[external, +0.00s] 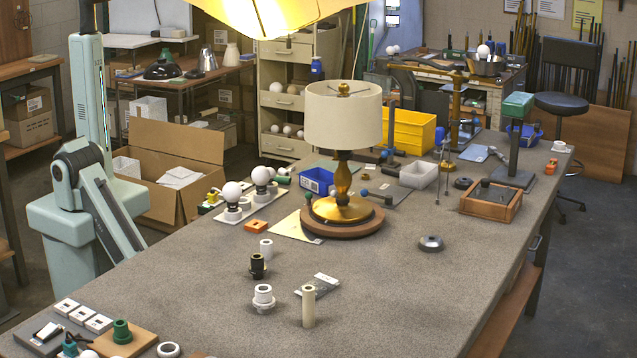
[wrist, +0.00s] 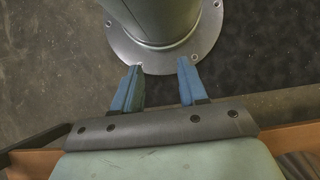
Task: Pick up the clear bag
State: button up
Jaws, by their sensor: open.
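A clear bag (external: 320,285), flat and greyish with a pale label, lies on the workbench (external: 400,290) near its middle front. It sits just behind a tall cream tube (external: 309,306), which partly covers it. My gripper (wrist: 158,75) shows in the wrist view with its two blue fingers apart and nothing between them. It points down toward the floor by a round bolted metal flange, away from the bench top. The bag is not in the wrist view. My gripper does not show in the external view.
White and dark fittings (external: 263,298) stand left of the bag. A table lamp (external: 343,120) on a round wooden base stands behind it. An open cardboard box (external: 180,150) is beside the bench at left. The bench right of the bag is mostly clear, with a grey metal disc (external: 430,243).

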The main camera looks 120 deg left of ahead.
jog(key=o, duration=1)
jog(key=shift+c, duration=0.2)
